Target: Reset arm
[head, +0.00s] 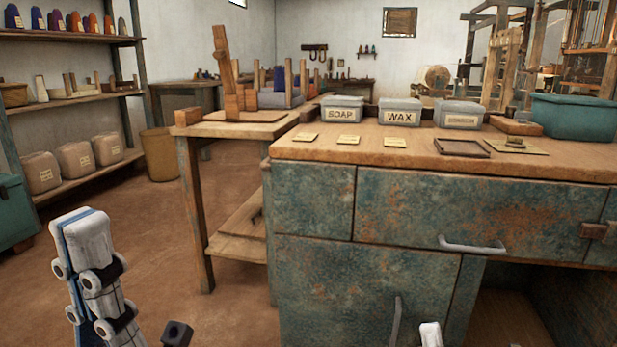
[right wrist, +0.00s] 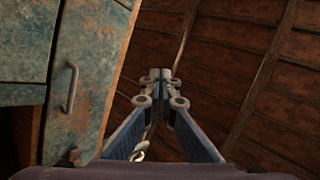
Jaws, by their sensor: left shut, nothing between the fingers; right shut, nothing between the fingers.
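My left gripper (head: 84,222) is at the lower left of the head view. It points upward, fingers together and empty, over the open floor left of the cabinet. My right gripper (right wrist: 160,75) is in the middle of the right wrist view, its fingertips meeting with nothing between them. In the head view only a small white tip of my right gripper (head: 431,334) shows at the bottom edge, in front of the cabinet. The rest of it is out of that view.
A worn blue-green cabinet (head: 312,195) with handles stands ahead, close to my right gripper. Its wooden top holds soap (head: 342,108) and wax (head: 400,111) boxes and a teal bin (head: 575,118).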

